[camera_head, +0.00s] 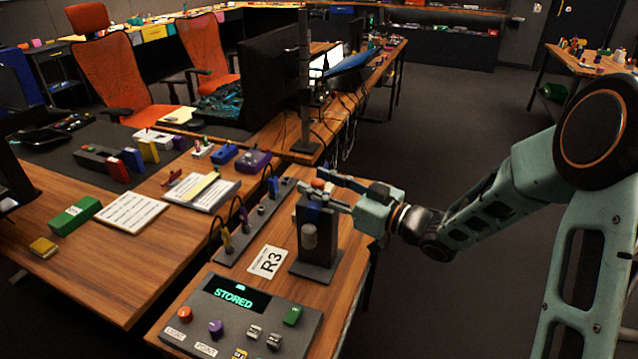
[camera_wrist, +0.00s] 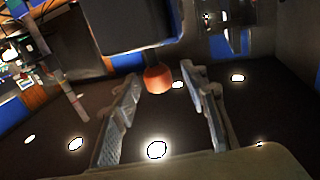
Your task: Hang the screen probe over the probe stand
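A long dark strip (camera_head: 250,226) on the desk bears several cabled pieces: a yellow one (camera_head: 226,241), a purple-grey one (camera_head: 243,217) and a blue one (camera_head: 273,187). These look like probes on a stand; I cannot tell which is the screen probe. My gripper (camera_head: 328,190) is to the right of them, at the top of a dark upright block. It is open. In the wrist view, an orange knob (camera_wrist: 157,79) shows between the fingertips (camera_wrist: 161,78), with clear gaps on both sides. The knob (camera_head: 318,184) tops the block in the head view.
The dark block (camera_head: 313,258) with a grey knob stands by the desk's right edge. A console (camera_head: 240,322) reading "STORED" is in front, beside an R3 card (camera_head: 269,262). Monitors (camera_head: 285,75) stand behind. Open floor lies to the right.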

